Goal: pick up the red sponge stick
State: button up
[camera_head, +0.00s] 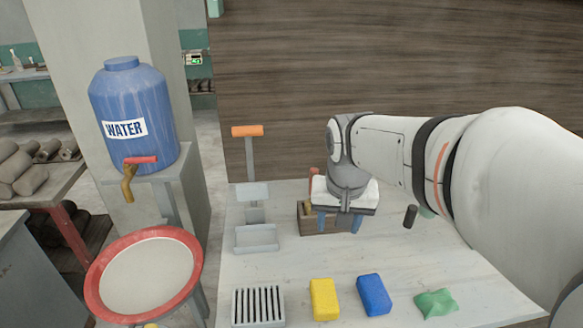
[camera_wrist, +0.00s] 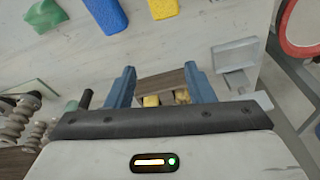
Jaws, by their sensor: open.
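A red stick end (camera_head: 313,176), likely the red sponge stick, shows just left of my wrist. It rises above the wooden box (camera_head: 318,226); its lower part is hidden. My gripper (camera_head: 338,222) is open, pointing down above or in front of the box; the exact gap is unclear. In the wrist view, my gripper's blue fingers (camera_wrist: 162,86) are spread apart with nothing seen held between them. The wooden box (camera_wrist: 160,82) shows beyond them, with yellowish blocks (camera_wrist: 152,101) in it. I cannot make out the red stick in that view.
A yellow sponge (camera_head: 324,299), a blue sponge (camera_head: 373,294) and a green piece (camera_head: 436,302) lie along the table front. A slatted rack (camera_head: 236,307) and grey stand (camera_head: 256,238) are left. A dark cylinder (camera_head: 410,216) stands right. The table middle is clear.

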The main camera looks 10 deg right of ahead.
jog(key=w+r+m+p, duration=0.1)
jog(key=w+r+m, duration=0.2)
jog(key=w, duration=1)
jog(key=m+g, duration=0.1)
jog(key=m, duration=0.2)
send_over(313, 169)
jog(key=shift+s+a+f+h+p, duration=0.35)
jog(key=shift+s+f+h+p, duration=0.1)
jog(key=shift+f, duration=0.25)
jog(key=shift+w+f, duration=0.1)
jog(key=shift+w, duration=0.25)
jog(key=shift+w+f, duration=0.1)
jog(key=shift+f, duration=0.25)
jog(key=f, duration=0.4)
jog(key=d+f+p, duration=0.1)
jog(key=f, duration=0.2)
jog(key=shift+w, duration=0.15)
grip_shut()
